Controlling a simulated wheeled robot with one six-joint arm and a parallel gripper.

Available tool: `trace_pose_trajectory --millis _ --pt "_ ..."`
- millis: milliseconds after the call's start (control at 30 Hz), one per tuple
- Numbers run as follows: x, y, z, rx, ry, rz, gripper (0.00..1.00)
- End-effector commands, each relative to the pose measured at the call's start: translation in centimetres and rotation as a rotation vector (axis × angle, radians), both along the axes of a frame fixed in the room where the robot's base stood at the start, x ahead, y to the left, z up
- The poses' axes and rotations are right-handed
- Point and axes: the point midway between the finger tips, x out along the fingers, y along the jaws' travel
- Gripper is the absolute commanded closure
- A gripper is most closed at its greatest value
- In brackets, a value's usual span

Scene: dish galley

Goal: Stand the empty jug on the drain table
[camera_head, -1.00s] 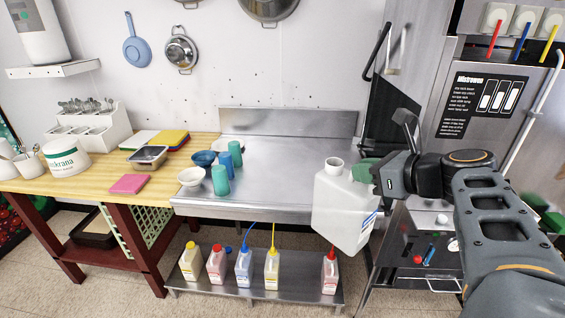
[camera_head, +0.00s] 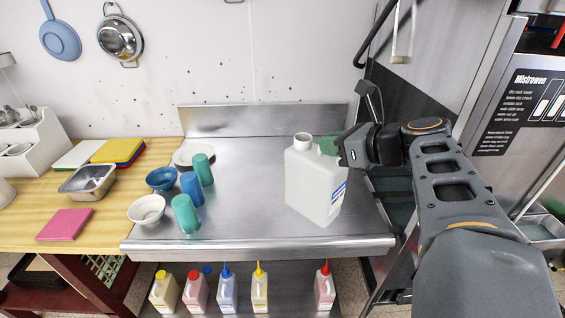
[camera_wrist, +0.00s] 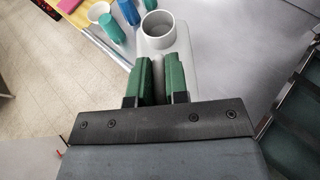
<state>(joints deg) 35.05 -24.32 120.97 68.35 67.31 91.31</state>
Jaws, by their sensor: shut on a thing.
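The empty jug (camera_head: 312,185) is white and translucent, with an open round neck and a blue-striped label low on its right side. My gripper (camera_head: 330,145) has green fingers, shut on the jug's handle beside the neck. In the wrist view the fingers (camera_wrist: 158,70) close around the handle, just below the open mouth of the jug (camera_wrist: 163,27). The jug is upright over the right front part of the steel drain table (camera_head: 245,185). I cannot tell whether its base touches the table top.
Teal and blue cups (camera_head: 191,188), bowls (camera_head: 147,209) and a plate (camera_head: 193,155) occupy the table's left side. The middle is clear. A raised splashback (camera_head: 260,121) runs along the back. Several coloured-cap bottles (camera_head: 228,291) stand on the shelf below. A dark machine is at the right.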

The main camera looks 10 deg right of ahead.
Motion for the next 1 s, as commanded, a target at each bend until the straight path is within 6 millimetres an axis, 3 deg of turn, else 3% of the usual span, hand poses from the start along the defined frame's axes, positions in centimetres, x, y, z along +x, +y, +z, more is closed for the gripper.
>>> trace_pose_trajectory --millis 167,500,700,1000 --pt "1.2 -0.8 -0.6 0.004 0.003 -0.002 1.0" --pt "8.2 -5.1 -4.3 0.003 0.004 -0.001 1.0" --pt "10.3 -6.3 -7.7 0.003 0.004 0.001 1.0" --pt "11.5 -7.0 -9.4 0.0 -0.001 0.002 1.0"
